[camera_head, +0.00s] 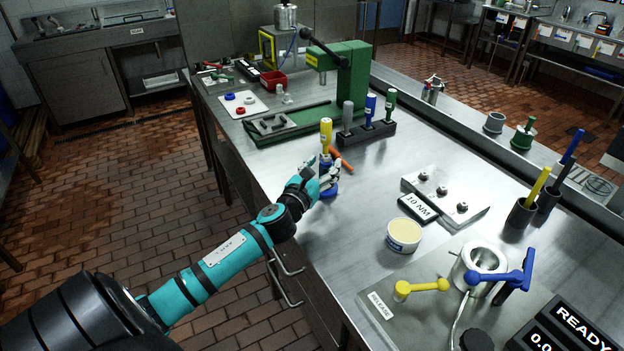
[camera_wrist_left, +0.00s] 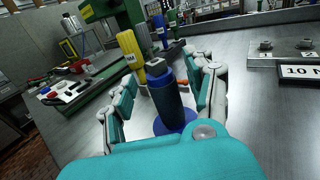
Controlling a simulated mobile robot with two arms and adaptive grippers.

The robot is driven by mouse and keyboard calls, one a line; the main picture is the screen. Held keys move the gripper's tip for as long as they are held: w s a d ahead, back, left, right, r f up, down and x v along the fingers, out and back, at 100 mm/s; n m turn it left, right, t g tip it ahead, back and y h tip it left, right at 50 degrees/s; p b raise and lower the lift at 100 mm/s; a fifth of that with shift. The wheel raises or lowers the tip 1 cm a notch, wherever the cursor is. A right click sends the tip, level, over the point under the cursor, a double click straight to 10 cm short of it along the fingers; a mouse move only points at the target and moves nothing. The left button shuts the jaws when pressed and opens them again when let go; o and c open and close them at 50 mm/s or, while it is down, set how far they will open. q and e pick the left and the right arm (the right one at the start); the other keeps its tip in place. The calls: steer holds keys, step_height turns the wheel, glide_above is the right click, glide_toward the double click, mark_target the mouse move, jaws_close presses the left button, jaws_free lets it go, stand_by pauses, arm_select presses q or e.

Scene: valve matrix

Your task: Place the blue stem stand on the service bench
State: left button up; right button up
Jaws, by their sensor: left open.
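The blue stem stand (camera_wrist_left: 166,98) is a dark blue upright cylinder on a round, brighter blue base. It appears to stand on the service bench (camera_head: 375,185). In the head view its blue base (camera_head: 329,192) shows beside my left gripper, and its upper part is mostly hidden. My left gripper (camera_head: 327,170) is open at the bench's near left edge. In the left wrist view its fingers (camera_wrist_left: 165,90) lie on both sides of the stand, with gaps visible; I cannot tell whether either touches it. My right gripper is not in view.
A yellow-handled tool (camera_head: 326,133) stands just beyond the gripper, near an orange tool (camera_head: 341,160). A black rack (camera_head: 366,134) holds upright handles behind. A metal plate (camera_head: 445,197), a 10 NM block (camera_head: 418,208) and a cream-topped tub (camera_head: 404,236) lie right. Bench between is clear.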

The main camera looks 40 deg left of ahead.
arm_select(q)
steer(key=s+d+b, duration=0.1)
steer(key=s+d, duration=0.1)
steer(key=s, duration=0.8)
steer(key=shift+s, duration=0.25)
